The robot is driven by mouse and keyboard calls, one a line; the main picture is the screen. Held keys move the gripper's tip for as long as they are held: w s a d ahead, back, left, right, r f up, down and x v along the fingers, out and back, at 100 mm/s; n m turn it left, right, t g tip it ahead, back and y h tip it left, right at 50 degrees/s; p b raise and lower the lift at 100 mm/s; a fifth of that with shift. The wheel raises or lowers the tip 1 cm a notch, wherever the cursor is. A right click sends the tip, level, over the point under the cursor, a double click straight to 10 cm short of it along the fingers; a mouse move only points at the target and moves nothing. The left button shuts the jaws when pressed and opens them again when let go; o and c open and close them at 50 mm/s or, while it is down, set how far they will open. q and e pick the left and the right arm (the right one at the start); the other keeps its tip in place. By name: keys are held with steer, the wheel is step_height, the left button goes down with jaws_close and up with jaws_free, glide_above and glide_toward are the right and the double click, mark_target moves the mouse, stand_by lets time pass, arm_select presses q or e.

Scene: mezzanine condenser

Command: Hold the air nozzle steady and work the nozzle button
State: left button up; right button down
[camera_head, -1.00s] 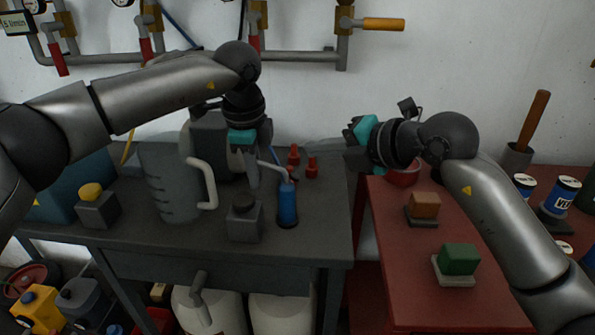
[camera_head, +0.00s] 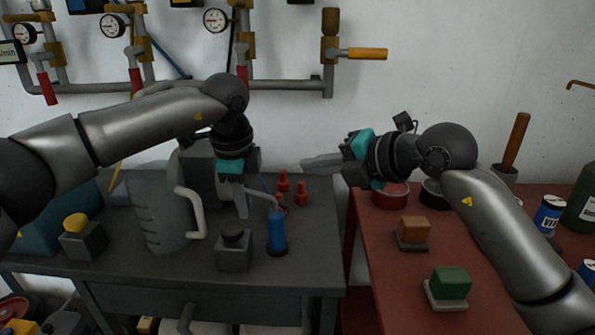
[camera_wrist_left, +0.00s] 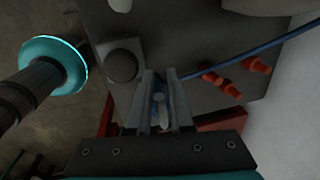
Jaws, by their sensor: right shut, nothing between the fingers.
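The air nozzle (camera_head: 277,230) has a blue upright handle and a thin grey bent spout, and stands in a dark round base on the grey workbench. I cannot make out its button. My left gripper (camera_head: 242,208) points down just left of the handle, close to the spout. In the left wrist view its two fingers (camera_wrist_left: 161,90) are apart, with part of the nozzle (camera_wrist_left: 160,112) showing in line with the gap; I see no firm contact. My right gripper (camera_head: 306,164) is shut and empty, pointing left above the gap between the tables, right of the nozzle.
A grey block with a round black top (camera_head: 234,250) stands close left of the nozzle, and a jug (camera_head: 160,215) farther left. Red fittings (camera_head: 284,182) stand behind. The red table (camera_head: 390,255) at right holds an orange block (camera_head: 414,229) and a green block (camera_head: 450,281).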

arm_select(q)
steer(key=o, duration=0.4)
